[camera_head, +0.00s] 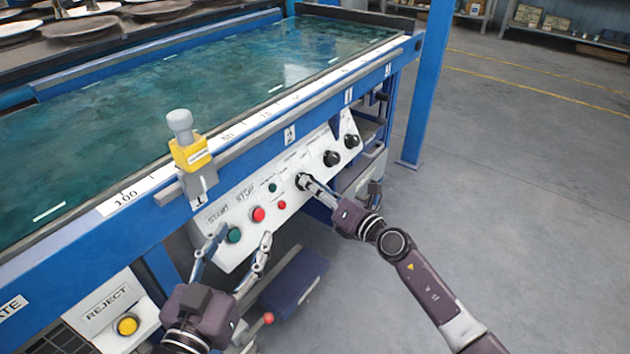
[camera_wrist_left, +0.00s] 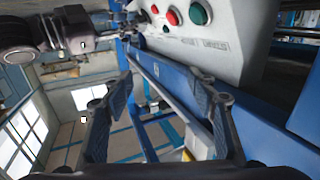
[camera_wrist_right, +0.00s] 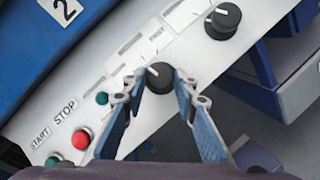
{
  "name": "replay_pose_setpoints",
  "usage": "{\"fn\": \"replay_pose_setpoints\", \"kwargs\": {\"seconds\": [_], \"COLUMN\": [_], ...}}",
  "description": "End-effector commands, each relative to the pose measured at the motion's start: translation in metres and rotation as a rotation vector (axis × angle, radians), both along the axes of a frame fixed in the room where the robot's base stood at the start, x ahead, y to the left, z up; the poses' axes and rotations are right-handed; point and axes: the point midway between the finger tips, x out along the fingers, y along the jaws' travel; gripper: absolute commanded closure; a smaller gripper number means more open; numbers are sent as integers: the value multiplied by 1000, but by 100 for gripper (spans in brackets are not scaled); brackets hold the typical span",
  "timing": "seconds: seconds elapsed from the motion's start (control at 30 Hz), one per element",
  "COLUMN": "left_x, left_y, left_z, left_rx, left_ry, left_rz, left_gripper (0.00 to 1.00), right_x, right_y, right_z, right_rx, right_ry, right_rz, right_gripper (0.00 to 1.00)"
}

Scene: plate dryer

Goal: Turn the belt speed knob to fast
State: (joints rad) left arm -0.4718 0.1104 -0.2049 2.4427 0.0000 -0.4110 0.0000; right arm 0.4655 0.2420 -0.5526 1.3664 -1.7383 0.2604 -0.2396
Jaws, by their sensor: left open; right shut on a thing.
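The white control panel (camera_head: 265,200) on the front of the blue machine carries several buttons and black knobs. My right gripper (camera_head: 307,184) is shut on the black knob nearest the buttons (camera_wrist_right: 160,77); in the right wrist view its fingertips stand on either side of this knob. Small labels (camera_wrist_right: 150,38) are printed above the knob, mostly too small to read. The gripper hides most of the knob in the head view. My left gripper (camera_head: 238,245) is open and empty in front of the panel's lower left end, near the green start button (camera_head: 234,235).
A red stop button (camera_head: 258,214) sits left of the held knob. Two more black knobs (camera_head: 331,158) (camera_head: 351,141) are to its right. A reject panel (camera_head: 110,308) is at lower left. The floor at right is clear.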

Motion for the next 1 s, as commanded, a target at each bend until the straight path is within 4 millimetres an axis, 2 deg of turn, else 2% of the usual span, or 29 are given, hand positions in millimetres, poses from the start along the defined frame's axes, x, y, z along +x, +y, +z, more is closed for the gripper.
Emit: {"fn": "replay_pose_setpoints", "kwargs": {"seconds": [0.27,0.47,0.6,0.8,0.9,1.0], "left_x": [-27,-66,-103,-163,-194,-194], "left_y": [18,35,48,67,75,76], "left_z": [-80,-129,-156,-182,-188,-182], "left_rx": [94,155,195,248,272,273], "left_ry": [381,646,830,1091,1211,1214], "left_rz": [25,43,55,73,82,81], "left_gripper": [47,47,47,47,47,47], "right_x": [0,1,0,0,0,0], "right_y": [0,0,0,0,0,0], "right_z": [4,5,5,5,5,5], "right_rx": [24,40,53,69,78,86], "right_ry": [30,53,68,92,104,116], "right_rz": [-25,-42,-53,-71,-79,-87], "right_gripper": [98,98,98,98,98,98]}}
